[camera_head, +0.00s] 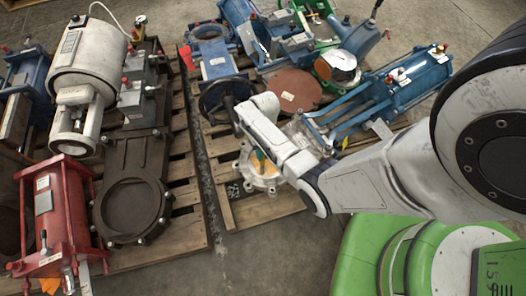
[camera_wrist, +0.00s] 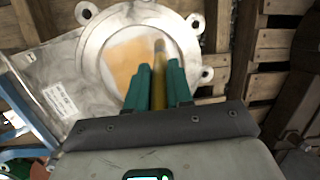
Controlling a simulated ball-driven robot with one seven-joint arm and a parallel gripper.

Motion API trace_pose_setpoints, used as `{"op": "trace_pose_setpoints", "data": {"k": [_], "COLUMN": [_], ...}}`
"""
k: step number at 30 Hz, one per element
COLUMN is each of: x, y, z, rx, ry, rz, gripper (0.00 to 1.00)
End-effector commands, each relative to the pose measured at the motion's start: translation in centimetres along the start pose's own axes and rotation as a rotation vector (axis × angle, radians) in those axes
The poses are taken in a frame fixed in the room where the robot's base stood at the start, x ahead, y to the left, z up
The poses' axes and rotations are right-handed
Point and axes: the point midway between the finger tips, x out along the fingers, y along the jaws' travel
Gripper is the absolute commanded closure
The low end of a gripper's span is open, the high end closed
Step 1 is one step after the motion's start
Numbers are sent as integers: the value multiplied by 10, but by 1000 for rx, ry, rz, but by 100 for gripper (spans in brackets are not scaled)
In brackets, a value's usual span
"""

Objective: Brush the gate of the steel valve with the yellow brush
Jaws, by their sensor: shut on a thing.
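The steel valve (camera_head: 247,176) is a pale metal ring flange on a pallet, left of my forearm. In the wrist view, the steel valve (camera_wrist: 92,47) shows a round opening with bolt lugs around it. Its gate (camera_wrist: 125,60) is inside the ring, with an orange-tan patch on a paler face. My gripper (camera_wrist: 157,72) has green fingers and is shut on the yellow brush (camera_wrist: 159,88). The brush's far end overlaps the right part of the gate. I cannot tell whether it touches. In the head view, my arm partly hides the valve.
Blue valves (camera_head: 420,72) crowd the right. A dark valve (camera_head: 131,207) and a red frame (camera_head: 62,212) stand left. Bare floor (camera_head: 268,262) is in front.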

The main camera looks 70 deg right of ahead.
Motion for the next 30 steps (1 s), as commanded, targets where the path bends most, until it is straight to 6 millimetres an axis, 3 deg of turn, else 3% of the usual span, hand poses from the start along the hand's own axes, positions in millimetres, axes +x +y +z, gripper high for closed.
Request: {"op": "trace_pose_setpoints", "data": {"k": [30], "x": [15], "y": [3], "z": [-4], "rx": [0], "ry": [0], "rz": [0], "gripper": [100]}}
